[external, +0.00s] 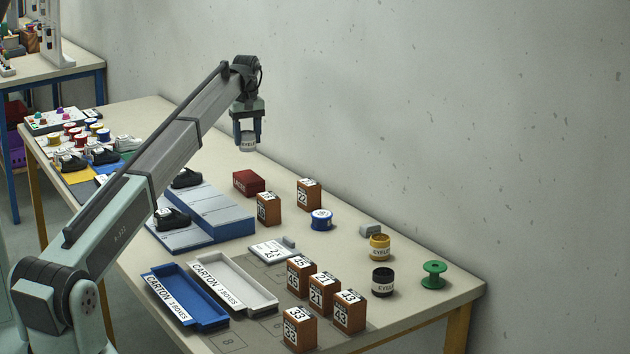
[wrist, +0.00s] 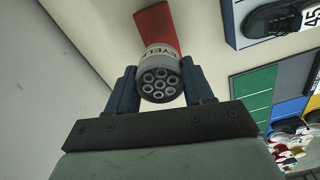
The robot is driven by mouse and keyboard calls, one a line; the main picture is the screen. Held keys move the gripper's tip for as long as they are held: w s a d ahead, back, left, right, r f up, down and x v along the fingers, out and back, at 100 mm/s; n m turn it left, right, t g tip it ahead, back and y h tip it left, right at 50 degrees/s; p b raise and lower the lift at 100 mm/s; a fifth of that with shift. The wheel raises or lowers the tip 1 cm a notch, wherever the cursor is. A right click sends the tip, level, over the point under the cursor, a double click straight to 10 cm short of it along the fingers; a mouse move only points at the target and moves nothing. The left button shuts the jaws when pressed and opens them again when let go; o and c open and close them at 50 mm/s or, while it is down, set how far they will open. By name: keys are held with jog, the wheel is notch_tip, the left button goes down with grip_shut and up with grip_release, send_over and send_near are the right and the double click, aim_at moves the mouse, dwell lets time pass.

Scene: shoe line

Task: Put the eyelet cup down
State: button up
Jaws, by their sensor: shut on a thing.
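My gripper (external: 247,134) is shut on a grey-white eyelet cup (external: 248,142) and holds it above the back part of the table, near the wall. In the wrist view the cup (wrist: 160,77) sits between the two blue fingers of my gripper (wrist: 160,88), with several ring-shaped eyelets showing in its open end. Part of its lettering shows. Two other eyelet cups, one yellow (external: 380,247) and one black (external: 383,281), stand on the table at the right.
A red box (external: 248,182) lies on the table near the held cup; it also shows in the wrist view (wrist: 156,27). Several orange-brown numbered boxes (external: 320,292), a blue spool (external: 321,219) and a green spool (external: 434,274) stand further right. A blue carton tray (external: 186,297) and a white one (external: 232,284) lie in front.

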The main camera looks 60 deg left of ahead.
aim_at(247, 132)
jog(key=shift+f, duration=3.9)
jog(key=o, duration=1.1)
jog(key=shift+f, duration=0.1)
jog(key=shift+o, duration=0.2)
notch_tip(247, 132, up, 12)
jog(key=shift+r, duration=0.15)
